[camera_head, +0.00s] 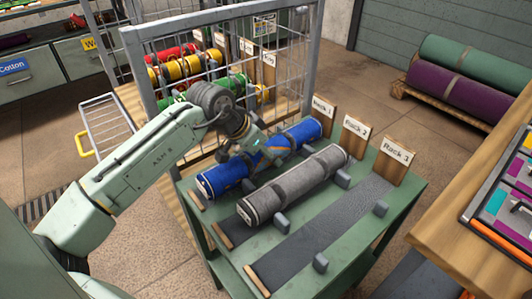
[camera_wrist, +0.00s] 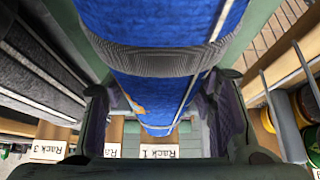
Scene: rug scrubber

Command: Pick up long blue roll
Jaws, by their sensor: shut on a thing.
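The long blue roll (camera_head: 229,176) lies lengthwise in the lane of the Rack 1 sign, at the left of the green table. A grey band wraps it in the wrist view, where the blue roll (camera_wrist: 155,95) runs between my fingers. My gripper (camera_head: 258,151) comes down from the left and is shut around the roll near its middle, one finger on each side. The gripper hides that part of the roll in the head view. I cannot tell whether the roll touches the rack all along its underside.
A grey roll (camera_head: 295,187) lies close beside it in the Rack 2 lane. The Rack 3 lane (camera_head: 315,235) is empty. A wire mesh panel (camera_head: 285,75) stands close behind and left. A wooden counter (camera_head: 480,235) is at the right. Green and purple rolls lie on a pallet farther back.

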